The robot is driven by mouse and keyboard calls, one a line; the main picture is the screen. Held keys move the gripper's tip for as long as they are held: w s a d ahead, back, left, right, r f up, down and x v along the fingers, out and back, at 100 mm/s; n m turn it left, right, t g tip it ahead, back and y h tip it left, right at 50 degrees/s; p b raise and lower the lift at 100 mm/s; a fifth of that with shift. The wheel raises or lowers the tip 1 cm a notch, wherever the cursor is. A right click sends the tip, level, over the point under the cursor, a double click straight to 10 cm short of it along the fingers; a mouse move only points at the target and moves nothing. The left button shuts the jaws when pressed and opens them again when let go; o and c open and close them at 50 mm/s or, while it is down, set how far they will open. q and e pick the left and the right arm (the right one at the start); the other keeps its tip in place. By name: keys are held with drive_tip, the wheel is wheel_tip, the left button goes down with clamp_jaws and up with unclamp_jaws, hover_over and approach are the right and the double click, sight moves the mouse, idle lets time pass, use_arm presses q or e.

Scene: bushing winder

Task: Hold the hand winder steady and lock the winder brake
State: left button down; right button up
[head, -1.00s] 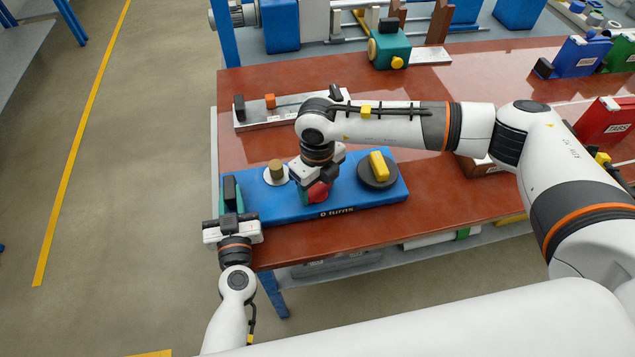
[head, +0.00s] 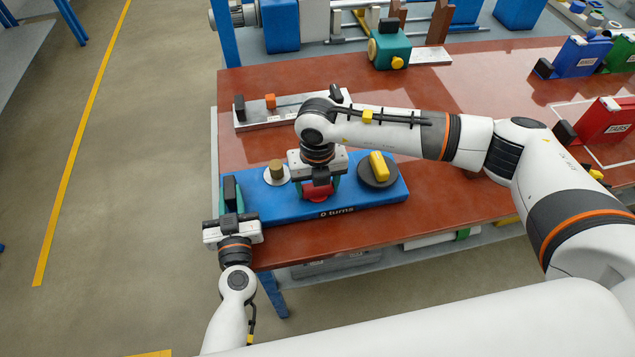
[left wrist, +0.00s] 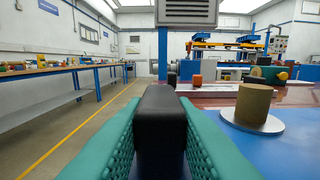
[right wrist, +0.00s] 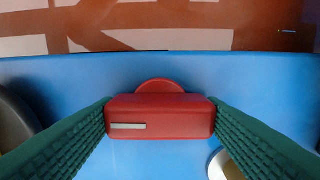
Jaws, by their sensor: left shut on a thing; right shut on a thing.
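The hand winder is a blue base (head: 365,208) marked "0 turns" along the table's front left edge. My left gripper (head: 231,208) is shut on the black handle (head: 230,188) at the base's left end; the handle (left wrist: 160,115) stands between both teal fingers in the left wrist view. My right gripper (head: 319,184) points down, shut on the red brake knob (head: 318,192). In the right wrist view the red knob's bar (right wrist: 160,118) sits squarely between the fingers, its pale mark visible. The fingers partly hide the knob in the head view.
On the base are a brass-coloured cylinder on a pale disc (head: 276,170) and a dark disc (head: 390,180) with a yellow grip (head: 379,165), either side of my right gripper. A grey metal fixture (head: 265,118) lies behind. Red (head: 607,122) and blue (head: 580,57) bins stand at right.

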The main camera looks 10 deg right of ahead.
use_arm(q)
drive_tip(key=shift+d, duration=0.1)
use_arm(e)
drive_tip(key=shift+w, duration=0.1)
drive_tip(key=o, duration=1)
wheel_tip(320, 180, up, 12)
use_arm(q)
drive_tip(key=c, duration=1.1)
unclamp_jaws()
